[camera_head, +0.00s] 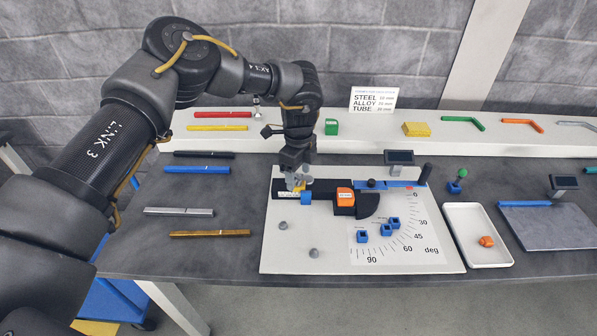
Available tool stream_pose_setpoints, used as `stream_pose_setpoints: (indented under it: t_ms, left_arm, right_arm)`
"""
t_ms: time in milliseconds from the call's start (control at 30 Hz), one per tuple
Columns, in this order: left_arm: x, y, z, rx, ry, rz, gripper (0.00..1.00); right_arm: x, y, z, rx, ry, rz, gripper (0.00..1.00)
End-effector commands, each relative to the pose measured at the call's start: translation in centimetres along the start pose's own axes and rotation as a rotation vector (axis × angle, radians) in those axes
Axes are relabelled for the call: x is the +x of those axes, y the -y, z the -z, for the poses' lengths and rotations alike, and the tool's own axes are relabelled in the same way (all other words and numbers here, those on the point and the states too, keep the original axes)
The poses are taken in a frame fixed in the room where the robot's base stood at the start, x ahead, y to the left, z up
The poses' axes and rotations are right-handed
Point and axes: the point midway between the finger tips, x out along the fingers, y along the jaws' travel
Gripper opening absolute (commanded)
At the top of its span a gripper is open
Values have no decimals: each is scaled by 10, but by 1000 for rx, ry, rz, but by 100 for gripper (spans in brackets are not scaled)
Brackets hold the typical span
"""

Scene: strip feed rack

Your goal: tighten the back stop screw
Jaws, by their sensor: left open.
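My left gripper (297,183) is open and points down over the left end of the black rail on the white bending board (285,262). A small yellow part shows by its fingertips, and a blue block (306,198) sits just below and right of them. I cannot tell whether the fingers touch either one. I cannot pick out the back stop screw with certainty; the gripper hides much of that end. An orange block (345,197) sits on the black bending former (368,206). My right gripper is not in view.
Small blue blocks (362,236) stand by the angle scale, and grey pegs (314,253) stand at front left. A white tray (477,258) holds an orange piece (487,241). Loose strips, including a gold one (210,233), lie left of the board. A shelf (350,141) runs behind.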

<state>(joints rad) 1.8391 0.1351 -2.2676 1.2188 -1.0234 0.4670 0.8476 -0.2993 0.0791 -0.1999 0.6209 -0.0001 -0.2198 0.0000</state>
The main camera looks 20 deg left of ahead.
Motion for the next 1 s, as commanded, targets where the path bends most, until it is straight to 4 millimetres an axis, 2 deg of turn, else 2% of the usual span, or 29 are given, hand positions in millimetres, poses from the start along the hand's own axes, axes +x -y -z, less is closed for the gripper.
stream_pose_setpoints:
  t_ms: [67,400,733,1000]
  left_arm:
    - [0,0,0,0,0,0,61]
    - [0,0,0,0,0,0,19]
    - [-1,0,0,57,-1,-1,19]
    - [-1,0,0,245,-2,0,19]
  right_arm:
    - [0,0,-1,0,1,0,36]
    - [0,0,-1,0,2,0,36]
    - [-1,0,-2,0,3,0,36]
    - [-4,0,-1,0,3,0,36]
